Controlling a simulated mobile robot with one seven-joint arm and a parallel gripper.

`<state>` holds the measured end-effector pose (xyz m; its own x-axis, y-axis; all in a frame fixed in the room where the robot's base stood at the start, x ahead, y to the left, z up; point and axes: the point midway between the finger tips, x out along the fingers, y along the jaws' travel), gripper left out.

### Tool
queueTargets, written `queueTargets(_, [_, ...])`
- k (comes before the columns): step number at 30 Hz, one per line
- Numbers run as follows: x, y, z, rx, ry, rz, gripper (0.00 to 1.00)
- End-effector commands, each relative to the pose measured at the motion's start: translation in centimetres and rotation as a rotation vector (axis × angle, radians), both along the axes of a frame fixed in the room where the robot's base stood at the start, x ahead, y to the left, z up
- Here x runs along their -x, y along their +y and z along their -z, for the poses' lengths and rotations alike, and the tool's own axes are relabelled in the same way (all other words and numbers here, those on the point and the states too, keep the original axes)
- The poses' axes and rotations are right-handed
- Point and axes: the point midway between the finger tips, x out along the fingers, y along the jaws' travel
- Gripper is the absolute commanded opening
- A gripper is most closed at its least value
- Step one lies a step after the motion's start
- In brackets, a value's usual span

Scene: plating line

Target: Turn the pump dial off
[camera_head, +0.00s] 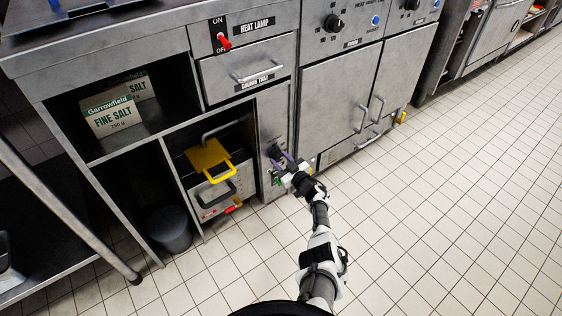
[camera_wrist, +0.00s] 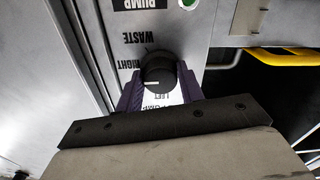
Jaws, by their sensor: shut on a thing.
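The pump dial (camera_wrist: 158,70) is a round black knob on a grey metal panel. Its white mark lies toward the left of the wrist view, on the side of the word "RIGHT". The panel print appears upside down there, with "PUMP" and "WASTE" above the dial and more words partly hidden below it. My gripper (camera_wrist: 160,98) has purple fingers on both sides of the dial and is shut on it. In the head view my gripper (camera_head: 283,163) is at the narrow panel right of the open lower bay, and it hides most of the dial.
A green light (camera_wrist: 188,3) is near the pump label. Left of the panel, a yellow handle (camera_head: 219,173) and a fryer-like unit (camera_head: 213,202) sit in the open bay. A red hot-lamp switch (camera_head: 224,41) is above. Oven door handles (camera_head: 362,118) project to the right. The tiled floor is clear.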

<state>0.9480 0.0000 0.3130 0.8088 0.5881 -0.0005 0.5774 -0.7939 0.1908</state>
Motion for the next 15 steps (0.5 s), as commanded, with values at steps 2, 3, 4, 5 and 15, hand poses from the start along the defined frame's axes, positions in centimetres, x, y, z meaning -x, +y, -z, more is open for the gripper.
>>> queueTargets(2, [-0.17,0.02,-0.06,0.051,-0.040,0.003,0.15])
queueTargets(3, [-0.18,0.01,-0.05,0.080,-0.061,0.003,0.15])
queueTargets(4, [-0.18,0.03,-0.07,0.103,-0.078,0.002,0.15])
queueTargets(5, [-0.19,0.05,-0.09,0.125,-0.095,0.001,0.15])
queueTargets(15, [-0.26,0.00,-0.18,0.359,-0.264,0.002,0.15])
